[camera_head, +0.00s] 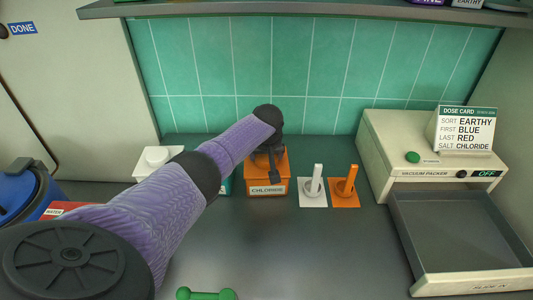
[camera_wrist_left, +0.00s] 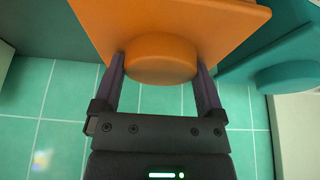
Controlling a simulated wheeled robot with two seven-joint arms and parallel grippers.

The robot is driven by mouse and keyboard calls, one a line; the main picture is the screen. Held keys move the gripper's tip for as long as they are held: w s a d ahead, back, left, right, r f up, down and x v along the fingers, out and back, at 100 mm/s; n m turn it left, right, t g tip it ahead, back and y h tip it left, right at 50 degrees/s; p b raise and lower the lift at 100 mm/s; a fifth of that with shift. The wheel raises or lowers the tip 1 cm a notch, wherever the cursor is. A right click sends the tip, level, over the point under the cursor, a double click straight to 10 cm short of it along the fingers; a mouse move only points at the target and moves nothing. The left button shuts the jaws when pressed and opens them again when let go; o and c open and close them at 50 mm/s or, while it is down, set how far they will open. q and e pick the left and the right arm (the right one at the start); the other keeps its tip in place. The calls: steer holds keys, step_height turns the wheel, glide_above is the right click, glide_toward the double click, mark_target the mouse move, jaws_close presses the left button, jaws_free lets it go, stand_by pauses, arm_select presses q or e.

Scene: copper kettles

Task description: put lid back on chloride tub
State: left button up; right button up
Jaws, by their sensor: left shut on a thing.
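The orange chloride tub (camera_head: 267,188) stands at the back of the counter, with its CHLORIDE label facing me. My left gripper (camera_head: 274,176) is over it and partly hides its top. In the left wrist view my left gripper (camera_wrist_left: 160,80) is shut on the round knob of the orange lid (camera_wrist_left: 222,25), one finger on each side. The lid is at the top of the tub, but whether it rests on the rim or hovers cannot be told. My right gripper is not in view.
A white tub (camera_head: 158,158) and a mostly hidden teal tub (camera_wrist_left: 290,72) stand beside it. White (camera_head: 313,190) and orange (camera_head: 345,192) scoop stands are to its right, then the vacuum packer (camera_head: 385,140) and grey tray (camera_head: 455,235). A green object (camera_head: 206,294) lies in front.

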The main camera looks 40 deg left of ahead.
arm_select(q)
steer(key=shift+f, duration=0.15)
steer(key=o, duration=0.9)
steer(key=shift+o, duration=0.2)
steer(key=p+v, duration=0.6)
steer(key=v, duration=0.4)
steer(key=shift+w, duration=0.1)
